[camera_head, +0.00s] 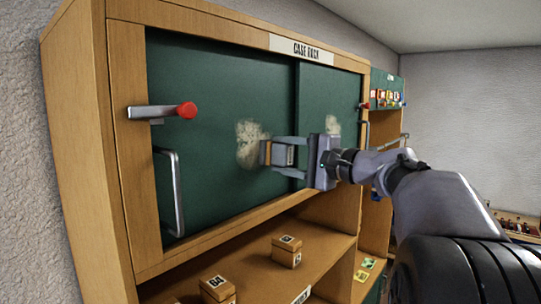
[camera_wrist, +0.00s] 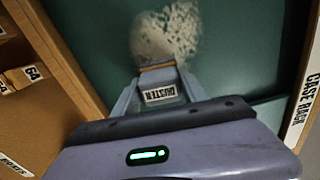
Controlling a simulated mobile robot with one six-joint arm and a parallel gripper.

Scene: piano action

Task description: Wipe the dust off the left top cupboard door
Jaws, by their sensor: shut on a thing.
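The left top cupboard door (camera_head: 205,95) is a dark green panel in a wooden case, shut, with a metal handle at its left. A pale dust patch (camera_head: 249,143) lies on its right half; in the wrist view the patch (camera_wrist: 165,30) spreads just beyond my gripper. My gripper (camera_head: 272,153) is shut on a small block labelled DUSTER (camera_wrist: 161,94), with a wooden-coloured edge. The duster is at the right lower edge of the patch in the head view, at or very near the door; contact cannot be told. The duster hides part of the patch.
A metal latch with a red knob (camera_head: 186,110) and a vertical handle (camera_head: 176,195) stick out at the door's left. The right door (camera_head: 325,85) has another dust patch (camera_head: 333,124). Small labelled boxes (camera_head: 286,252) stand on the open shelf below.

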